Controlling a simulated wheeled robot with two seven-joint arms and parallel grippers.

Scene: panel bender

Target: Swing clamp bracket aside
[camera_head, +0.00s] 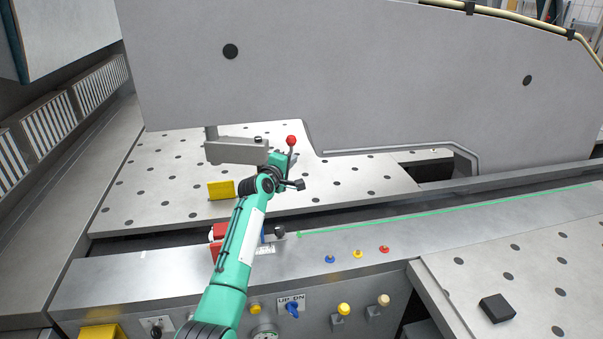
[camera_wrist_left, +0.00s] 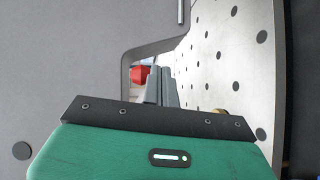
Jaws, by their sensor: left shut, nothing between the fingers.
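The grey clamp bracket (camera_head: 236,151) is a block-like arm under a short post, below the large grey panel in the head view. A red ball knob (camera_head: 291,140) stands just right of the bracket's right end; a red shape, probably this knob, also shows in the left wrist view (camera_wrist_left: 139,76). My left gripper (camera_head: 279,158) is close to the bracket's right end and the knob; its tips are hard to make out there. In the left wrist view its grey fingers (camera_wrist_left: 166,88) are together and empty, beside the red shape. I cannot tell whether they touch it. My right gripper is not in view.
The perforated bed (camera_head: 150,190) lies below the bracket, with a yellow block (camera_head: 221,189) on it. The large grey panel (camera_head: 380,70) overhangs the bed. The front rail carries small coloured buttons (camera_head: 358,254). A black block (camera_head: 497,308) lies on the right-hand table.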

